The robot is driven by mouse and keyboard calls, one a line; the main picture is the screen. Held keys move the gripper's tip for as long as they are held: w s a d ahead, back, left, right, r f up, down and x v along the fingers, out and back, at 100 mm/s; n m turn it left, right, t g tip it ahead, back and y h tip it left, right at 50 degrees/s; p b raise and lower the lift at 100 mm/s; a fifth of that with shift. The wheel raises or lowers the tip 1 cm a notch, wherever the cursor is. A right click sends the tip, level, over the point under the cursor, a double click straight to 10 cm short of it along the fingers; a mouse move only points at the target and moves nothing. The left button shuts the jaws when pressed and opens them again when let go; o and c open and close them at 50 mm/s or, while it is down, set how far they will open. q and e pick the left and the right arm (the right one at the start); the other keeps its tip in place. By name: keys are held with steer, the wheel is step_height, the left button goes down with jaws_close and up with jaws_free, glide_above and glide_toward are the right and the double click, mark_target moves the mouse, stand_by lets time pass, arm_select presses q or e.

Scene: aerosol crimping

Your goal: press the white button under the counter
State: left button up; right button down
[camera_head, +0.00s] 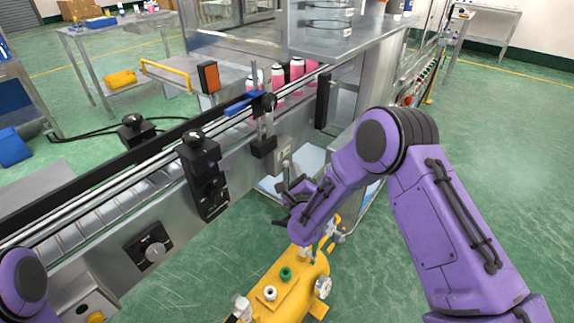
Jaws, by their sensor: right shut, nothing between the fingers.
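The metal counter (345,42) stands at the top middle, above the machine's side. I cannot clearly make out a white button; a small pale fitting (285,156) sits on the machine's side below the counter. My right gripper (287,205) is shut and empty, just below that fitting, with its dark fingers pointing left. Whether it touches the machine's side I cannot tell. My purple right arm hides part of the area under the counter. My left gripper is out of view; only a purple part of that arm shows at the lower left.
A conveyor (95,215) runs diagonally from the lower left, with black brackets and knobs along its side. Several pink and white cans (297,68) stand at its far end. A yellow compressor tank (285,290) is on the floor below my right gripper. Green floor is clear at right.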

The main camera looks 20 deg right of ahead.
steer(key=shift+w+a, duration=0.2)
steer(key=shift+w, duration=0.15)
stand_by(0.5)
steer(key=shift+s, duration=0.1)
steer(key=shift+s+d, duration=0.45)
steer(key=shift+s, duration=0.15)
steer(key=shift+s+d+p, duration=0.1)
steer(key=shift+s+d, duration=0.3)
steer(key=shift+s, duration=0.35)
steer(key=shift+s+d+p, duration=0.1)
steer(key=shift+s+d, duration=0.35)
steer(key=shift+s, duration=0.25)
steer(key=shift+s+d+p, duration=0.1)
steer(key=shift+s+d, duration=0.3)
steer(key=shift+s, duration=0.35)
